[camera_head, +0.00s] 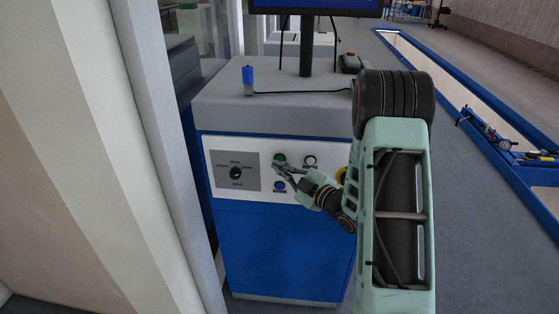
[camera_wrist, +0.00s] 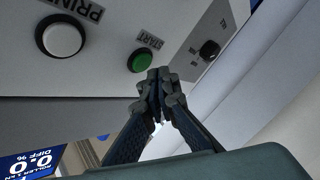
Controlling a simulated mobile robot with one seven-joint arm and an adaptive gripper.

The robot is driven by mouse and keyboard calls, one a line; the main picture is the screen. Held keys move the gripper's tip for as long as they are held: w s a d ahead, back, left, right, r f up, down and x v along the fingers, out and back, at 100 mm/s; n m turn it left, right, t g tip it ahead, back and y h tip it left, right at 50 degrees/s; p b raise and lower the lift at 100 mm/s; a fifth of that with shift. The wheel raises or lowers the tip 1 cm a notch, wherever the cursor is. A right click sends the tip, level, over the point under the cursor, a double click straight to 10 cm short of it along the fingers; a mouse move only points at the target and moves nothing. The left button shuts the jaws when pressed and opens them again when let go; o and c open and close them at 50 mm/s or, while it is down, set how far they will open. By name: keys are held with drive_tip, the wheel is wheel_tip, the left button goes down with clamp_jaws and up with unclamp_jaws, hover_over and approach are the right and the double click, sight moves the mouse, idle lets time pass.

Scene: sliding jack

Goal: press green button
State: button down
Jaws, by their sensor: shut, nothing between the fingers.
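The green button (camera_head: 280,158) is on the white front panel of the blue and grey cabinet. In the wrist view the green button (camera_wrist: 141,60) shows in full, with a START label beside it. My gripper (camera_head: 277,168) is in front of the panel, just below the green button in the head view. In the wrist view my gripper (camera_wrist: 158,75) has its fingertips together and empty, beside the button's edge. I cannot tell whether the fingertips touch the button or panel.
A white button (camera_head: 310,161), a blue button (camera_head: 280,186) and a black rotary knob (camera_head: 236,172) are on the same panel. A blue and black object (camera_head: 248,80) stands on the cabinet top. A pale column (camera_head: 158,130) rises close on the left.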

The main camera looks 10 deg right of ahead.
drive_tip(key=shift+w, duration=0.1)
drive_tip(key=shift+w+d+b, duration=0.1)
drive_tip(key=shift+w+b, duration=0.2)
drive_tip(key=shift+b, duration=0.15)
